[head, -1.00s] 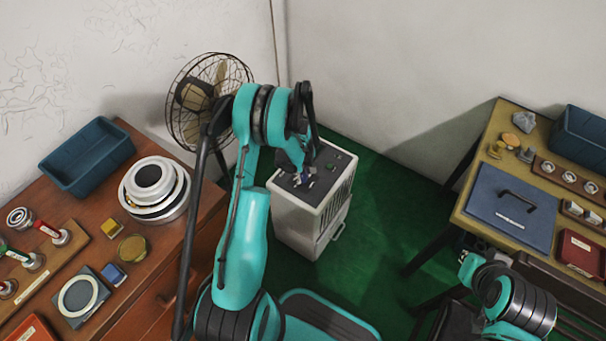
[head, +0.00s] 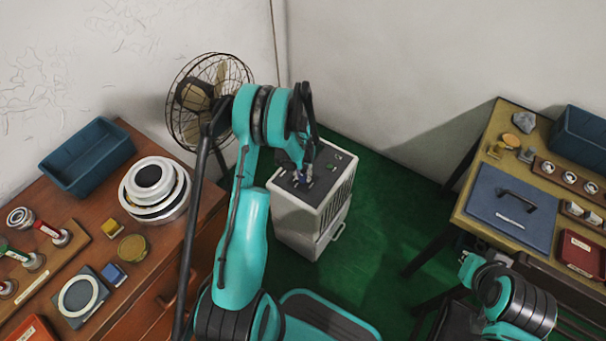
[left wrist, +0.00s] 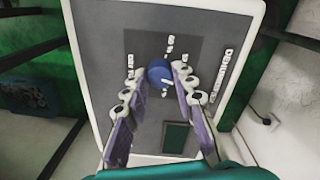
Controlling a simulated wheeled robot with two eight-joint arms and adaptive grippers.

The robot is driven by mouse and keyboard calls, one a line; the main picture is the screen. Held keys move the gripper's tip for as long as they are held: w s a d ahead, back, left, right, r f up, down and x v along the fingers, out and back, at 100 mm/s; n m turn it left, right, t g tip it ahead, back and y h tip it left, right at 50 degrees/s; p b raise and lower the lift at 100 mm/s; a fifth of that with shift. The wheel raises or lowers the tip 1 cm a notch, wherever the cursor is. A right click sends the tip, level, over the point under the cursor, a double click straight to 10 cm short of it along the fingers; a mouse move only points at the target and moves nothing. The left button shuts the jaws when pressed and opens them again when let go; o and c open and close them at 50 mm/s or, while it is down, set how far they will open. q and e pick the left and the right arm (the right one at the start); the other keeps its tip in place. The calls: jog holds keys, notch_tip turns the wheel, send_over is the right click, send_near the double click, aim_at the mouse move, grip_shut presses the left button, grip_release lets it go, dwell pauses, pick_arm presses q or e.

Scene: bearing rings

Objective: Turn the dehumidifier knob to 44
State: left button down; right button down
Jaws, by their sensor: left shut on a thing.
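The dehumidifier (head: 312,215) is a light grey box standing on the green floor between the two tables, with a dark panel on its top. In the left wrist view its top panel (left wrist: 215,105) shows a round blue knob (left wrist: 158,72) with a pale mark, and printed labels around it that are too small to read. My left gripper (left wrist: 157,74) reaches down over the panel and is shut on the knob, one finger on each side. In the head view the left gripper (head: 301,183) partly hides the knob. My right gripper (head: 468,262) is low at the right, away from the dehumidifier; its fingers are unclear.
A fan (head: 205,100) stands behind my left arm. The brown table (head: 190,240) at left holds a blue bin (head: 87,157), stacked rings (head: 155,190) and small parts. Green floor is clear right of the dehumidifier.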

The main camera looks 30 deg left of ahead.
aim_at(303, 175)
pick_arm(q)
jog(key=m, duration=1.1)
jog(key=shift+m, duration=0.5)
jog(key=c, duration=1.2)
grip_release()
jog(key=r, duration=1.2)
jog(key=shift+w+a, duration=0.15)
jog(key=shift+w, duration=0.05)
